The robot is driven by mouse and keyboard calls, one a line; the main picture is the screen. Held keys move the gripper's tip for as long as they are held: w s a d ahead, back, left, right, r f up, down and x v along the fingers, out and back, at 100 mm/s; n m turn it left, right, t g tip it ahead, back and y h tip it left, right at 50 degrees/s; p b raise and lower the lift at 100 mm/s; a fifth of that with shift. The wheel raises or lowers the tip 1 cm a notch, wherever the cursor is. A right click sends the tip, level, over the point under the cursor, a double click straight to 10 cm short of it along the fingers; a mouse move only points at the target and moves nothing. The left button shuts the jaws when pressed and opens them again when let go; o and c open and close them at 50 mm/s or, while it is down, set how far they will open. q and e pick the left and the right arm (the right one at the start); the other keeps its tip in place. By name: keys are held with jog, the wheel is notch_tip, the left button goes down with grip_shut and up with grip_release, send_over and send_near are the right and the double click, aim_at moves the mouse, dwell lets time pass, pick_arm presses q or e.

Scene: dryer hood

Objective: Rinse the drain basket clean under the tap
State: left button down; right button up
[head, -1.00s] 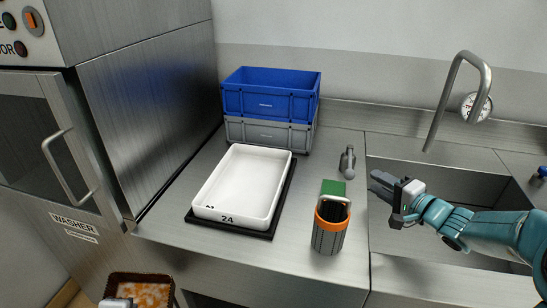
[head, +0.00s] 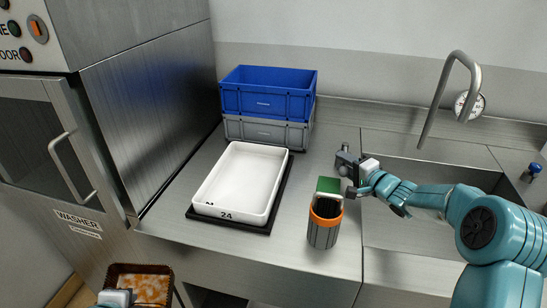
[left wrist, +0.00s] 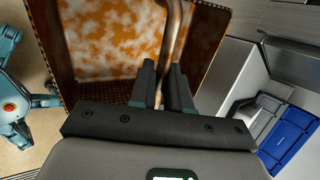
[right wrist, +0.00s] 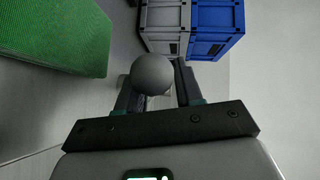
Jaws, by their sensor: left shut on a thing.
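The drain basket (head: 112,276) is a brown perforated box at the bottom left of the head view. Orange and white residue covers its inside. My left gripper (head: 116,297) is shut on its bent metal handle (left wrist: 174,30), and the left wrist view shows the basket (left wrist: 205,45) just beyond the fingers. The tap's curved spout (head: 436,95) rises over the sink (head: 425,230). A grey lever with a round knob (head: 343,158) stands on the counter left of the sink. My right gripper (head: 356,180) is open at the lever, with the knob (right wrist: 160,75) between its fingers in the right wrist view.
An orange-rimmed holder (head: 323,232) with a green-topped item (head: 328,186) stands close to my right gripper. A white tray (head: 272,165) lies on the counter. Blue (head: 262,100) and grey crates (head: 262,131) are stacked behind it. The washer (head: 140,110) stands left.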

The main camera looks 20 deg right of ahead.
pick_arm(q)
jog(key=shift+r, duration=0.1)
pick_arm(e)
jog(key=c, duration=0.4)
grip_shut()
pick_arm(q)
jog(key=shift+f+b, duration=0.8)
jog(key=shift+f, duration=0.05)
pick_arm(e)
jog(key=shift+d+f+n+y, duration=0.15)
jog(key=shift+d+n+y, duration=0.15)
jog(key=shift+y, duration=0.2)
pick_arm(q)
jog(key=shift+f+b, duration=0.35)
pick_arm(e)
jog(key=shift+s+d+n+y, duration=0.15)
jog(key=shift+n+y, duration=0.15)
jog(key=shift+y, duration=0.1)
pick_arm(q)
jog(key=shift+w, duration=0.1)
pick_arm(e)
jog(key=shift+s+d+r+n+g+y, duration=0.1)
jog(key=shift+s+d+n+g+y, duration=0.1)
jog(key=shift+d+n+g+y, duration=0.4)
jog(key=shift+s+d+r+n+g+y, duration=0.15)
jog(key=shift+n+g+y, duration=0.15)
jog(key=shift+n+y, duration=0.35)
jog(key=shift+o, duration=2)
grip_release()
jog(key=shift+f, duration=0.1)
